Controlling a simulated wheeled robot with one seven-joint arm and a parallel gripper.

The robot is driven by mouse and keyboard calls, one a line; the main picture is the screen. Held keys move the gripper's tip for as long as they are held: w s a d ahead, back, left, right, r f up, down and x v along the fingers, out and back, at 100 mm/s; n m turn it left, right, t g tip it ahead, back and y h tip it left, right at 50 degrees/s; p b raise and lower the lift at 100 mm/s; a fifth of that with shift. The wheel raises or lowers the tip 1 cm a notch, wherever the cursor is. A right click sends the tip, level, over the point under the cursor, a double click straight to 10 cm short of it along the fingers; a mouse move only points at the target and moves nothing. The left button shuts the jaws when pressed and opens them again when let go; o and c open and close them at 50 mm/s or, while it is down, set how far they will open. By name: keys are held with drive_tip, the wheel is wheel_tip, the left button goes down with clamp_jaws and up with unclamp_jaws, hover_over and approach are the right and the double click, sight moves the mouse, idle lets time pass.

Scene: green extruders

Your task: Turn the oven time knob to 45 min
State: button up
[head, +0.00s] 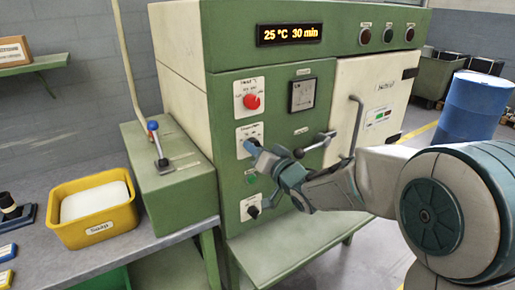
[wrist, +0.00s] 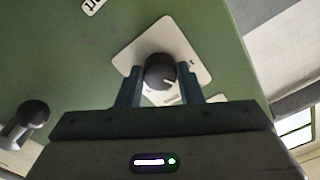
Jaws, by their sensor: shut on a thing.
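The oven (head: 180,50) is a green and cream cabinet whose display (head: 289,34) reads "25 °C 30 min". My gripper (head: 253,148) is at the second white dial plate (head: 246,131) on its front, below the red knob (head: 251,101). The wrist view shows a dark round knob (wrist: 160,70) with a white pointer line on a white plate (wrist: 190,55). My gripper's two blue fingers (wrist: 162,90) are shut on the knob from both sides. In the head view my gripper covers this knob. The plate's lettering is too small to read.
A green button (head: 251,177) and a black knob (head: 253,211) are lower on the panel. A lever with a dark ball handle (head: 300,152) sits close to my gripper.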

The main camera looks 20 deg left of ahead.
drive_tip(key=shift+r+m+p, duration=0.1)
drive_tip(key=shift+m+p, duration=2)
drive_tip(key=shift+m, duration=2.5)
drive_tip(key=o, duration=1)
drive_tip(key=shift+s+d, duration=0.1)
drive_tip(key=v, duration=1.3)
drive_tip(key=shift+s+d+b, duration=0.15)
drive_tip(key=shift+d+b, duration=0.1)
drive_tip(key=shift+b, duration=0.1)
